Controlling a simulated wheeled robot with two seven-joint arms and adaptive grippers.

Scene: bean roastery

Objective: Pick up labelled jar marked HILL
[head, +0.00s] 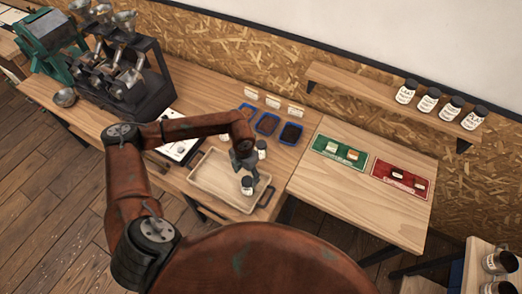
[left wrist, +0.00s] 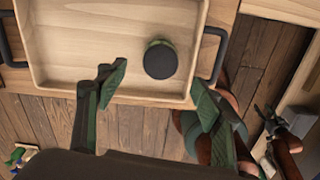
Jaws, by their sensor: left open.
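A small jar with a dark lid and a pale label (head: 247,186) stands in a wooden tray (head: 198,189), near its front right corner. The left wrist view shows this jar (left wrist: 160,60) from above, upright and close to the tray's rim (left wrist: 120,95). My left gripper (head: 245,163) is over the tray, open and empty; in its wrist view its fingertips (left wrist: 157,82) are apart, with the jar just beyond the gap. Another jar (head: 261,149) stands behind the gripper. Several labelled jars (head: 428,100) stand on the wall shelf.
Blue trays of beans (head: 267,124) with small cards stand behind the tray. Green (head: 339,152) and red (head: 402,180) mats lie on the right table. A dark machine (head: 125,80) stands at the left. More jars (head: 500,262) stand at lower right.

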